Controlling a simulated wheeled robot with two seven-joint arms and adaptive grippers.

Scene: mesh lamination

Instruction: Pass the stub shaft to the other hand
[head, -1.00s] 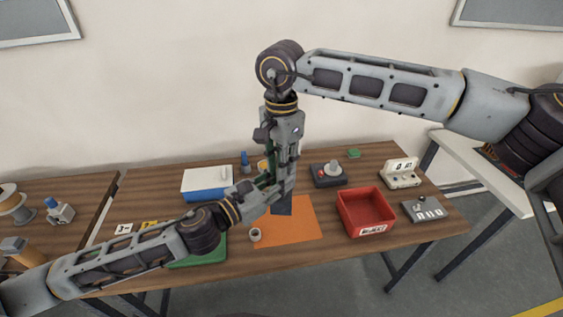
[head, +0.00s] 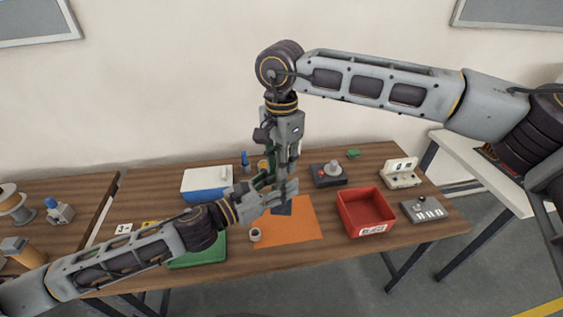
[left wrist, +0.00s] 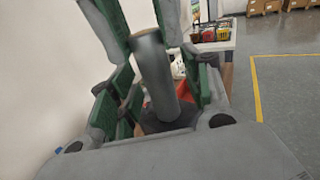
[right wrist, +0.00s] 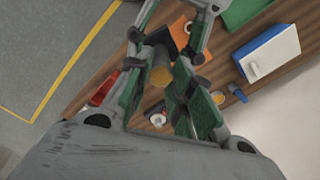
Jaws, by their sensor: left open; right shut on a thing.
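The stub shaft is a grey cylinder, large in the left wrist view (left wrist: 156,78). In the right wrist view its round end (right wrist: 161,74) shows between the green finger pads. My right gripper (head: 285,178) points down over the table and is shut on the shaft. My left gripper (head: 282,193) comes in from the left just below the right one; its fingers are open. In the left wrist view the shaft stands between the left finger pads, with the right gripper's fingers at its upper part. In the head view the fingers largely hide the shaft.
Below the grippers lies an orange mat (head: 300,232) with a dark patch on it. A red bin (head: 366,213) stands to its right, a small ring (head: 255,234) at its left edge.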

